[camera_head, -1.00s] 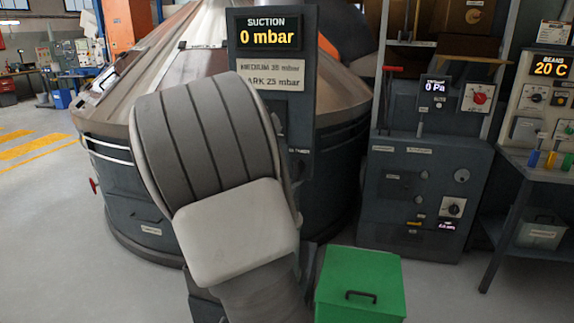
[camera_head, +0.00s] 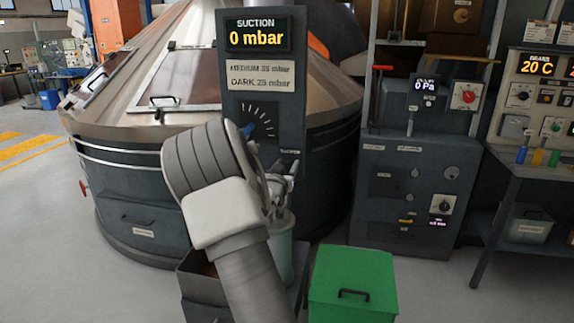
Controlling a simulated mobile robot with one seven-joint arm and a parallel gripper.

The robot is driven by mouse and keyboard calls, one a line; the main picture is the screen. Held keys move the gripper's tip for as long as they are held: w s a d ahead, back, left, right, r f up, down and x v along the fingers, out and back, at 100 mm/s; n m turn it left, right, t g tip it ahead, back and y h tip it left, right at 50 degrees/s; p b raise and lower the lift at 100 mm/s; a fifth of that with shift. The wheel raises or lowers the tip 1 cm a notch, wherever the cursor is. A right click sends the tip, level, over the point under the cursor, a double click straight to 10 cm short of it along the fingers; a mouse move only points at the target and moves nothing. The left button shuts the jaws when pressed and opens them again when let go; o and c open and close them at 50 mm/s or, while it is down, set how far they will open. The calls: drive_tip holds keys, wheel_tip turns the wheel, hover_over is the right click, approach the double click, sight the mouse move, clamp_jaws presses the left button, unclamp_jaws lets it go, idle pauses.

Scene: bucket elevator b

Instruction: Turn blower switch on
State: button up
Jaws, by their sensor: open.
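No switch has a readable blower label. A black rotary knob on a white plate (camera_head: 441,204) sits on the dark cabinet (camera_head: 385,225) at right. A red knob on a white plate (camera_head: 468,96) is higher up, beside a display reading 0 Pa (camera_head: 424,86). The suction panel (camera_head: 232,105) in the centre reads 0 mbar and carries a dial (camera_head: 262,113) with a blue handle (camera_head: 248,130). My gripper (camera_head: 292,170) is open in front of the panel's lower part, left of the cabinet and its knobs.
A green lidded box (camera_head: 352,280) stands on the floor at the front centre. A dark open bin (camera_head: 195,285) is left of it. A large conical machine (camera_head: 120,190) fills the left. A bench with controls (camera_head: 520,160) stands at right. Floor before the cabinet is clear.

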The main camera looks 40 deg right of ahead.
drive_tip(key=shift+w+d, duration=0.2)
clamp_jaws()
